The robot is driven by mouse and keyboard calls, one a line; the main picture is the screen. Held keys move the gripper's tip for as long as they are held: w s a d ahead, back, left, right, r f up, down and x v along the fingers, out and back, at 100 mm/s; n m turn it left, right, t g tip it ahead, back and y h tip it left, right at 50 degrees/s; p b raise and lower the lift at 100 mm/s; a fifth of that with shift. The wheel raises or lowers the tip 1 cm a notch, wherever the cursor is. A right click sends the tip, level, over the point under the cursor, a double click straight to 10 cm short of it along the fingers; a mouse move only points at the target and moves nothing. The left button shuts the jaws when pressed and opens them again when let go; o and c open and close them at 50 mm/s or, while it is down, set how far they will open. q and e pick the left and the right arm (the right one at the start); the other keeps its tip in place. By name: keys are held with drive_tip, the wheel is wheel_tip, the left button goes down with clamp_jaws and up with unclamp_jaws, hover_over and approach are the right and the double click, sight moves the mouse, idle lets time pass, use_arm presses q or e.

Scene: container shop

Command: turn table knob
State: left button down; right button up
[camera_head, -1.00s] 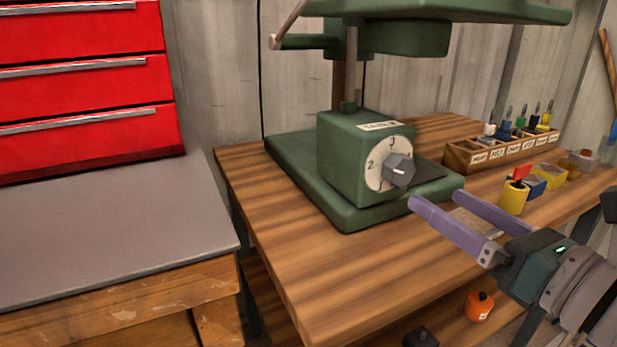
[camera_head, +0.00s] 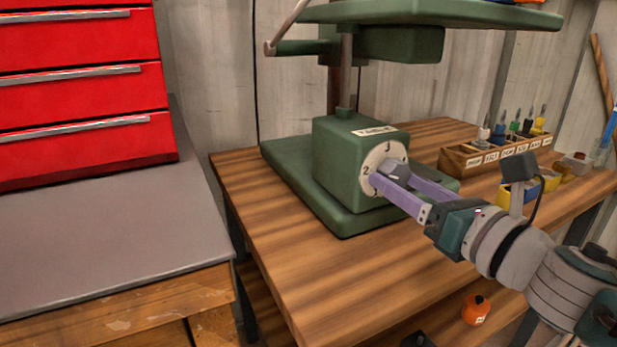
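The table knob (camera_head: 396,169) is a grey knob on a white numbered dial (camera_head: 374,158) on the front of a green machine base (camera_head: 335,165). My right gripper (camera_head: 391,176) has purple fingers and reaches in from the right. Its fingers are apart, with the tips at the knob, one on the near side and one on the far side. The near finger covers the lower part of the dial and part of the knob. I cannot tell whether the fingers touch the knob. My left gripper is not in view.
The green machine stands on a wooden bench (camera_head: 300,270), with its green table (camera_head: 430,14) overhead. A wooden tool rack (camera_head: 475,160) and yellow bins stand at the right. A red drawer cabinet (camera_head: 80,95) stands on a grey-topped bench (camera_head: 90,240) at left. An orange container (camera_head: 475,311) is below.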

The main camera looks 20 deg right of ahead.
clamp_jaws()
drive_tip(key=shift+m, duration=0.4)
